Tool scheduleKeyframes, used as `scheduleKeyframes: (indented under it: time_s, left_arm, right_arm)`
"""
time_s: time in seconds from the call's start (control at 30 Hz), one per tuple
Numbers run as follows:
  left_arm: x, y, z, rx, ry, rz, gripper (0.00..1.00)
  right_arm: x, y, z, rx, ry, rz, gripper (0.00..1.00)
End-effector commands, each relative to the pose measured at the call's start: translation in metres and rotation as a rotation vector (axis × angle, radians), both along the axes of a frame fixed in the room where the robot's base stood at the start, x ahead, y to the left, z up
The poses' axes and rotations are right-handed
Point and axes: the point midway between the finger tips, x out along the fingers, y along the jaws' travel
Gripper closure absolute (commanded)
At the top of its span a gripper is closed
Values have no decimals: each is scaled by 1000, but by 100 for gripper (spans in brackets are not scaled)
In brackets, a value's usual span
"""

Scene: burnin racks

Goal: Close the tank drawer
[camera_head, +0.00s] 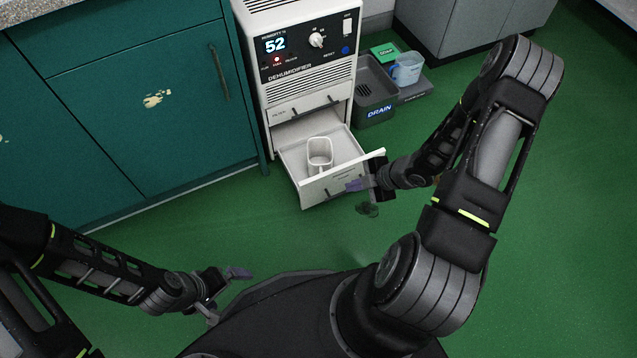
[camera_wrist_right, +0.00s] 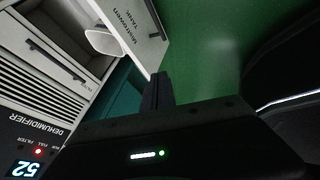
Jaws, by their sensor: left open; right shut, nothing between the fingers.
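The tank drawer (camera_head: 316,188) at the bottom of the white dehumidifier (camera_head: 296,40) is pulled out. A white tank (camera_head: 320,154) stands inside it. In the right wrist view the drawer front (camera_wrist_right: 143,30) and the tank (camera_wrist_right: 104,42) show at the top. My right gripper (camera_head: 359,185) is shut and empty, at the right end of the drawer front on its outer side; whether it touches the front I cannot tell. Its finger (camera_wrist_right: 157,92) shows near the drawer front in the wrist view. My left gripper (camera_head: 226,283) is open and empty, low over the floor, away from the drawer.
A grey drain bin (camera_head: 374,112) stands right of the dehumidifier, with a blue jug (camera_head: 407,68) and a green box (camera_head: 385,51) beside it. Teal cabinets (camera_head: 110,90) line the left.

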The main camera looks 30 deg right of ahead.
Motion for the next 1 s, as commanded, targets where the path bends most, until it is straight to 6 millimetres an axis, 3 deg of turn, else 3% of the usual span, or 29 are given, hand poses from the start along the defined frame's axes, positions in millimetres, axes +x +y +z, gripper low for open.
scheduleKeyframes:
  time_s: [0.53,1.0]
  left_arm:
    - [1,2,-7,2,-1,4,0]
    - [9,7,-47,12,-18,21,0]
  right_arm:
    - [5,5,-10,-2,-2,6,100]
    - [44,35,-79,-1,-1,5,100]
